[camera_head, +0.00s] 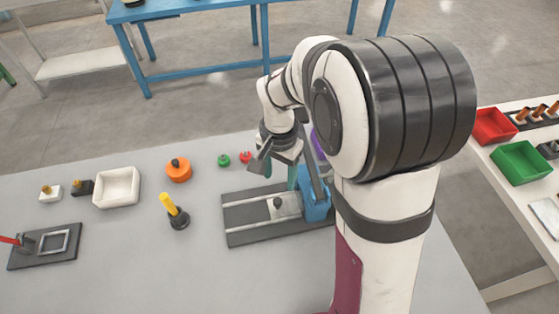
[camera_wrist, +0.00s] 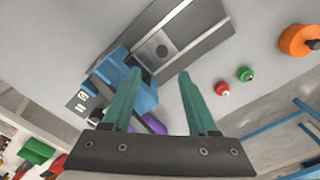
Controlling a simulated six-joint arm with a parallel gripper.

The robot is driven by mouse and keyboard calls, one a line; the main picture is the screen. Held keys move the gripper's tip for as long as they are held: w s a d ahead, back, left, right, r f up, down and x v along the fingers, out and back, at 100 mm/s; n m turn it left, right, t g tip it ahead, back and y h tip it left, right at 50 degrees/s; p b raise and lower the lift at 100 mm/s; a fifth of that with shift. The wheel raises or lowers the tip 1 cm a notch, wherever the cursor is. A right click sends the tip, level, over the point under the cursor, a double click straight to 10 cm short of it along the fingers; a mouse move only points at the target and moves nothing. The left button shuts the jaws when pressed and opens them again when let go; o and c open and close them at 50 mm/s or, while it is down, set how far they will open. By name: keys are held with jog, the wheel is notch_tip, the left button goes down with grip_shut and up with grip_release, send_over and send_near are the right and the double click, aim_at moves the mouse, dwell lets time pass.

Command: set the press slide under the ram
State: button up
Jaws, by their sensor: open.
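The press has a blue body (camera_head: 318,200) on a dark base with pale rails (camera_head: 245,214); the body also shows in the wrist view (camera_wrist: 142,92). The press slide (camera_head: 292,209) is a light plate with a dark knob, lying on the rails just left of the blue body. It also shows in the wrist view (camera_wrist: 150,50). The ram is not clearly seen, so I cannot tell how far the plate reaches beneath it. My gripper (camera_head: 280,174) is open and empty above the press, near the slide. Its teal fingers (camera_wrist: 159,75) point toward the press, apart from the knob.
Green (camera_head: 224,160) and red (camera_head: 245,157) knobs and an orange round part (camera_head: 178,170) lie behind the press. A yellow-handled tool (camera_head: 174,211) stands to its left, beyond it a white tray (camera_head: 117,188). A purple item (camera_wrist: 153,124) is beside the press.

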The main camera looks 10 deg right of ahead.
notch_tip(320, 180, up, 6)
jog(key=shift+f, duration=0.1)
dwell(0.4)
jog(key=s+a+r+n+y, duration=0.1)
jog(key=s, duration=1)
jog(key=s+a+r+n, duration=0.1)
jog(key=s+n, duration=0.1)
jog(key=s, duration=0.9)
jog(key=shift+a+y, duration=0.25)
jog(key=shift+y, duration=0.15)
